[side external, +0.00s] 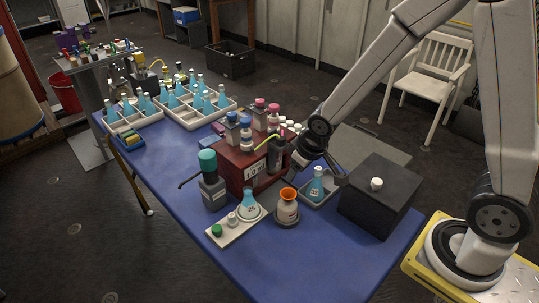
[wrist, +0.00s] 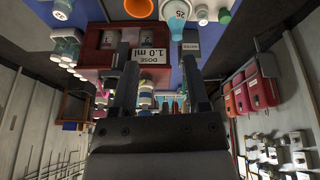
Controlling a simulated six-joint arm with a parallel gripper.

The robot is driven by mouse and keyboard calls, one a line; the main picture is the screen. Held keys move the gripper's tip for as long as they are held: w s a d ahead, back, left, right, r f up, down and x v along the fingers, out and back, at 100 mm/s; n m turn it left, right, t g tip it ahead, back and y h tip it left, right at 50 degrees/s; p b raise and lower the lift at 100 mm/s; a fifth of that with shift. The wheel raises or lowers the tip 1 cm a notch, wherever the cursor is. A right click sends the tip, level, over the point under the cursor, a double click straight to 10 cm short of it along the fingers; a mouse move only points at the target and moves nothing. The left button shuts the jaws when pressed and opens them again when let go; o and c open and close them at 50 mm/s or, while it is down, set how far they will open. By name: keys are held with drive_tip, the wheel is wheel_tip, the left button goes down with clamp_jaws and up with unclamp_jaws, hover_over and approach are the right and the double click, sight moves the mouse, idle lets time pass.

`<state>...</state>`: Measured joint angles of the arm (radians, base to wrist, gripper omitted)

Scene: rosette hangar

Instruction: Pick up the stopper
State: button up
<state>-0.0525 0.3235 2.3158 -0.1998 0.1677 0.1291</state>
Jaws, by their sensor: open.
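A white tray (side external: 225,235) at the table's front holds a flask marked 25 (side external: 249,206), a small white stopper-like piece (side external: 232,218) and a green one (side external: 216,230). I cannot tell which of these is the stopper. My gripper (wrist: 156,52) is open, with nothing visible between its fingers. In the side view my gripper (side external: 306,154) is by the right side of the red-brown box, behind the orange-topped vessel, away from the white tray.
The red-brown box (side external: 236,168) labelled 1.0 ml carries several bottles. An orange-topped vessel (side external: 287,207), a teal-capped bottle (side external: 213,185) and a small tray with a blue flask (side external: 317,184) stand around it. Racks of blue flasks (side external: 196,106) fill the back.

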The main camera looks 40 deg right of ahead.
drive_tip(key=w+a+f+n+t, duration=0.1)
drive_tip(key=w+a+f, duration=0.3)
drive_tip(key=w+f, duration=0.35)
drive_tip(key=n+y, duration=0.2)
approach(232, 215)
wheel_tip(232, 215, down, 2)
drive_tip(key=shift+w+f+t+y, duration=0.2)
drive_tip(key=shift+w+t+y, duration=0.1)
drive_tip(key=shift+w+t, duration=0.15)
drive_tip(key=shift+x, duration=1.25)
drive_tip(key=shift+f, duration=0.1)
drive_tip(key=shift+x, duration=2.5)
drive_tip(key=shift+s+f, duration=0.1)
drive_tip(key=shift+s, duration=0.05)
clamp_jaws()
